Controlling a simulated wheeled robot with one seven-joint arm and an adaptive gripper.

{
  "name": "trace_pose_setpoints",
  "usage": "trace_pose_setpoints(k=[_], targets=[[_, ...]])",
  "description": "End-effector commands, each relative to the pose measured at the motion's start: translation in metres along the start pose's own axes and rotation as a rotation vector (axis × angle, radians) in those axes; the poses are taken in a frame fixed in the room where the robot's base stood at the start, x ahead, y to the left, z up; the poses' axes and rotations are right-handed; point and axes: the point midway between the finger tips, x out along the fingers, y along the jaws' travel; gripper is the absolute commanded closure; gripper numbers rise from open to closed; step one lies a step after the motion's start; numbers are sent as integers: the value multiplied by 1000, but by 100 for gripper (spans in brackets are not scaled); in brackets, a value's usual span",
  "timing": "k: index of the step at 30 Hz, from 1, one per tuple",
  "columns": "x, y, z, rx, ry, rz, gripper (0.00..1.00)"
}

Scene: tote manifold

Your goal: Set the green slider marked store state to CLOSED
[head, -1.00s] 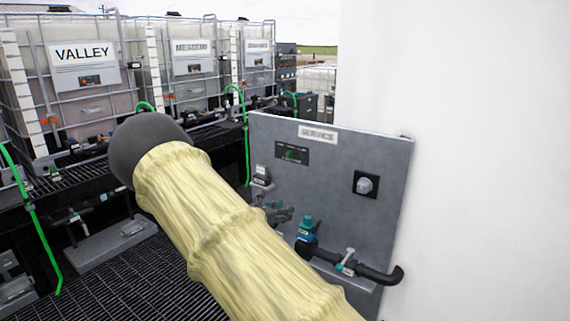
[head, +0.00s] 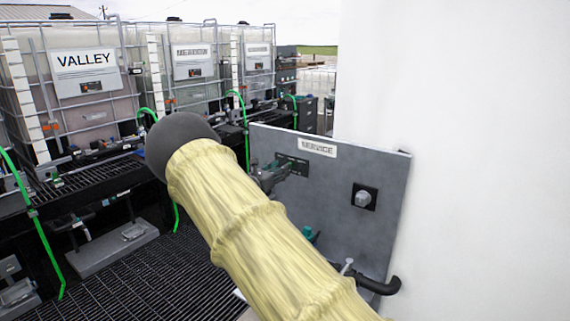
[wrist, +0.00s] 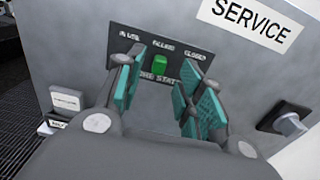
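The green slider (wrist: 158,64) sits on a black plate (wrist: 146,44) on the grey service panel. In the wrist view the plate's labels read what looks like IN USE, FILLED and CLOSED from left to right. The slider stands at the middle label, FILLED. My gripper (wrist: 158,85) is open, with one teal-padded finger to the left of the slider and the other to its right, below CLOSED. No contact with the slider is visible. In the head view my gripper (head: 272,174) is at the black plate (head: 298,166) and hides part of it.
A SERVICE sign (wrist: 250,22) is above the plate to the right. A grey knob (head: 363,198) sticks out of the panel (head: 330,190) on the right. A black pipe (head: 378,286) runs low on the panel. A white wall (head: 460,160) fills the right side.

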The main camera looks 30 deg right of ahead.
Motion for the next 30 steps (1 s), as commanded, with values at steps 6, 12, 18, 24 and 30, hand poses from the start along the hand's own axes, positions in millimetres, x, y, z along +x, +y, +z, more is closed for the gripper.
trace_pose_setpoints(k=[6, 12, 18, 24, 30], targets=[[26, -1, 2, 1, 2, -1, 62], [39, -1, 0, 0, 1, -1, 62], [42, 0, -1, 0, 1, 0, 62], [42, 0, -1, 0, 1, 0, 66], [42, 0, -1, 0, 1, 0, 100]])
